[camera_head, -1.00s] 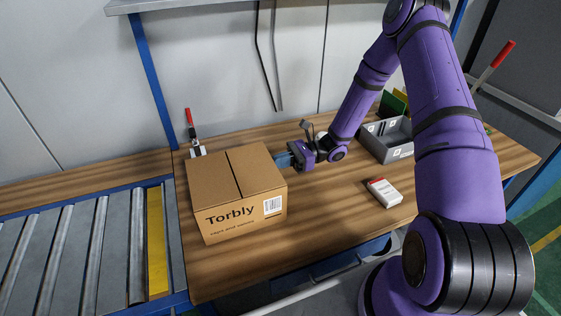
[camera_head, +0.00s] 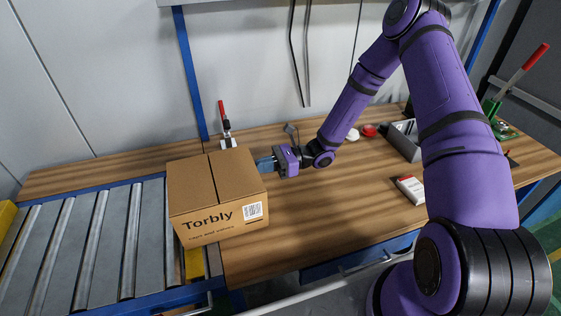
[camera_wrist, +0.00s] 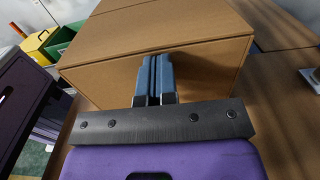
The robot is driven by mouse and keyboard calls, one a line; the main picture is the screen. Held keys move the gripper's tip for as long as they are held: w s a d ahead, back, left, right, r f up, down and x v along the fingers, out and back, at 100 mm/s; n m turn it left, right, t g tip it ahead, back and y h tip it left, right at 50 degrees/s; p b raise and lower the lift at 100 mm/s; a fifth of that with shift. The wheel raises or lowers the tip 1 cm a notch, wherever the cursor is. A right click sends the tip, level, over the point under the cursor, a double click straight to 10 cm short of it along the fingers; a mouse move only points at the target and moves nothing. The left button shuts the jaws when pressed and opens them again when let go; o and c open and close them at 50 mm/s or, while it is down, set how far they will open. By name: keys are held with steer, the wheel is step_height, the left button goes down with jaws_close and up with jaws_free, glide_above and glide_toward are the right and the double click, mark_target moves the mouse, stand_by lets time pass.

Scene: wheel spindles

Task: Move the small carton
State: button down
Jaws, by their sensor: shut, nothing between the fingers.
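The brown cardboard carton marked "Torbly" (camera_head: 218,222) stands upright and closed at the left end of the wooden table. Its left part is over the yellow strip and the edge of the roller conveyor (camera_head: 88,240). My gripper (camera_head: 264,164) is at the carton's right side. Its blue fingers are shut with nothing between them. In the wrist view the shut fingertips (camera_wrist: 157,68) meet the carton's side face (camera_wrist: 215,72) and appear to touch it. The carton's underside is hidden.
A small white and red box (camera_head: 410,189) lies on the table (camera_head: 320,215) at right, partly behind my arm. A grey bin (camera_head: 403,146) stands behind it. A red-handled clamp (camera_head: 226,130) stands behind the carton. The conveyor's rollers are clear at left.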

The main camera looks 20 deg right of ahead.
mark_target(194, 180)
steer(key=a, duration=3.3)
steer(key=shift+a, duration=0.15)
steer(key=shift+w, duration=0.1)
steer(key=d, duration=1.4)
